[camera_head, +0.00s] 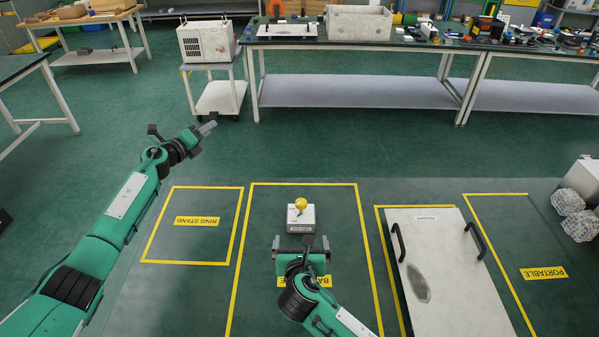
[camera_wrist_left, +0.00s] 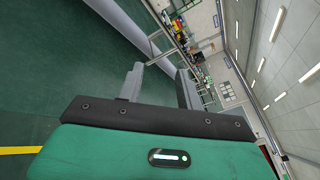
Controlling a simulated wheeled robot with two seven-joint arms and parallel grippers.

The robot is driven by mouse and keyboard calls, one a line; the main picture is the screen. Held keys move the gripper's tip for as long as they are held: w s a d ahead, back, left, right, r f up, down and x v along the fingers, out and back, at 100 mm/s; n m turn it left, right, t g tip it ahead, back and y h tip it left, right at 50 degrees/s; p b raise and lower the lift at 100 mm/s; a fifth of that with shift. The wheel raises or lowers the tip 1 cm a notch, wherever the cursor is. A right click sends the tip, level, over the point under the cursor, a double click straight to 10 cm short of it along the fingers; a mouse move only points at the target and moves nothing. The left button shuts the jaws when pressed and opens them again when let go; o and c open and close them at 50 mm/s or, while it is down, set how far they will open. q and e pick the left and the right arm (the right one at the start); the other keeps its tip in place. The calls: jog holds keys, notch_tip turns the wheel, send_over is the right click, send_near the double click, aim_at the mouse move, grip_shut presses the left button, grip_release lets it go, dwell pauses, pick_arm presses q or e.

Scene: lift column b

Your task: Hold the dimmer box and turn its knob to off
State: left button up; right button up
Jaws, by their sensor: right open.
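The dimmer box (camera_head: 300,224) is a small pale box with a dark label on its front, upright inside the middle yellow outline. Its yellow round knob (camera_head: 301,204) sits on top. My right gripper (camera_head: 300,243) is open and empty, just on the near side of the box, its two fingers spread left and right. I cannot tell whether they touch it. My left gripper (camera_head: 207,127) is raised up and to the left, well away from the box. The left wrist view shows its two fingers (camera_wrist_left: 158,84) apart with nothing between them.
A white panel with black handles (camera_head: 440,285) lies to the right of the box. Mesh-like grey lumps (camera_head: 575,215) lie at the far right. The ring stand outline (camera_head: 195,245) on the left is empty. Cluttered benches (camera_head: 370,95) stand behind, across the floor.

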aim_at(301, 218)
pick_arm(q)
jog(key=s+d+m+g+h, duration=0.1)
jog(key=s+d+m+g, duration=0.15)
jog(key=d+m, duration=0.4)
jog(key=s+d+r+m+g+h, duration=0.15)
jog(key=d+m+g, duration=0.25)
jog(key=d, duration=0.6)
jog(key=s+d+m+g+h, duration=0.1)
jog(key=s+d+m+g, duration=0.3)
jog(key=d, duration=0.4)
pick_arm(e)
jog(key=shift+w, duration=0.15)
pick_arm(q)
jog(key=s+d+f+m+g+y, duration=0.2)
jog(key=s+d+m+g+y, duration=0.2)
jog(key=s+m+y, duration=0.5)
jog(key=m+y, duration=0.3)
jog(key=m, duration=0.3)
jog(key=shift+s+d+f, duration=0.15)
jog(key=shift+s+d, duration=0.1)
jog(key=shift+s, duration=0.05)
pick_arm(e)
jog(key=x, duration=1.3)
jog(key=shift+w+f, duration=0.2)
pick_arm(q)
jog(key=shift+g, duration=0.25)
